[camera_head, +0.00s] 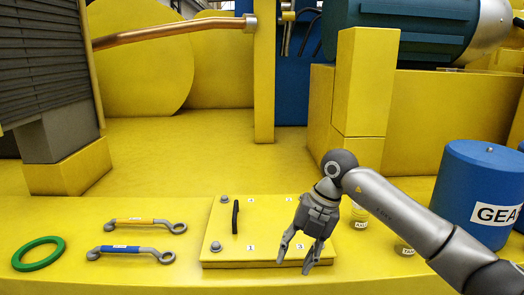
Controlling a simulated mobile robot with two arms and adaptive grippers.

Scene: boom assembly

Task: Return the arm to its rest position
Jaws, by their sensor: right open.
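My right gripper (299,258) is open and empty, its fingers pointing down over the right front part of a yellow plate (230,258). My right arm (400,213) comes in from the right edge. I cannot tell whether the fingertips touch the plate. My left gripper is not in view.
On the yellow surface lie a green ring (38,254), a yellow-banded wrench (145,223) and a blue-banded wrench (131,251). The plate has a black handle (236,217) and bolts on its left side. A blue drum (476,190) stands at right; a yellow post (364,95) rises behind my arm.

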